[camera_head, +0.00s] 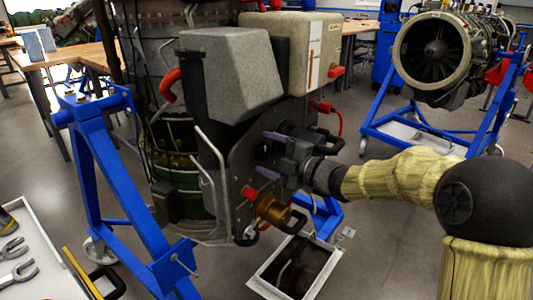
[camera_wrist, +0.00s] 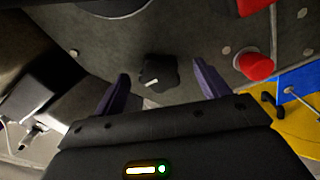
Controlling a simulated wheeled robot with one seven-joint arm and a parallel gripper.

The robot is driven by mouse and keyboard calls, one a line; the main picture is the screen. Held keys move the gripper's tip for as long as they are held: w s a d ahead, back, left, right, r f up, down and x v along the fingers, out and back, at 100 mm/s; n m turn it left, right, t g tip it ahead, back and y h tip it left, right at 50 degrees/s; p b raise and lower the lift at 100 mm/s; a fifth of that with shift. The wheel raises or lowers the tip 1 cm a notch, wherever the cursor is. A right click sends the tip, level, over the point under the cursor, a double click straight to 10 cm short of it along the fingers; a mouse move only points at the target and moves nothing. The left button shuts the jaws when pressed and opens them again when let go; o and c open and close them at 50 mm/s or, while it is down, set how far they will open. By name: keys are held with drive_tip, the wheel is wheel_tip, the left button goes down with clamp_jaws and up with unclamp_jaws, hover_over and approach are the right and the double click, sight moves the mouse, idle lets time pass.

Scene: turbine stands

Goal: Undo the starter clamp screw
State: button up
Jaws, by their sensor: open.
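A black lobed knob with a white mark (camera_wrist: 158,73) sits on the dark plate of the turbine. I cannot tell for certain that it is the starter clamp screw. My gripper (camera_wrist: 163,88) is open, with one purple finger on each side of the knob in the wrist view. Neither finger visibly touches it; the depth between them is unclear. In the head view my gripper (camera_head: 266,157) reaches the plate from the right and hides the knob. A gold-brown cylindrical part (camera_head: 272,209), perhaps the starter, sticks out below my gripper.
A red knob (camera_wrist: 257,66) is close to the right finger. Grey boxes (camera_head: 232,75) jut out above my gripper. A blue stand leg (camera_head: 115,190) is at left, and a tray (camera_head: 262,283) lies on the floor below. A second turbine (camera_head: 437,50) stands behind.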

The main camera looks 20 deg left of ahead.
sight(267, 150)
drive_tip(key=shift+v, duration=2.1)
drive_tip(key=shift+c, duration=0.2)
drive_tip(key=shift+c, duration=0.7)
drive_tip(key=p, duration=0.1)
drive_tip(key=m+p, duration=0.2)
drive_tip(key=p, duration=0.1)
drive_tip(key=shift+w+d+r, duration=0.2)
drive_tip(key=shift+w+r, duration=0.05)
drive_tip(key=m+p, duration=0.4)
drive_tip(key=p, duration=0.1)
drive_tip(key=s+d+m+p, duration=0.1)
drive_tip(key=m+p, duration=0.3)
drive_tip(key=p, duration=0.2)
drive_tip(key=d+m+p, duration=0.1)
drive_tip(key=m+p, duration=0.3)
drive_tip(key=p, duration=0.1)
drive_tip(key=shift+s+d+f, duration=0.2)
drive_tip(key=shift+d+f, duration=0.05)
drive_tip(key=shift+a, duration=0.2)
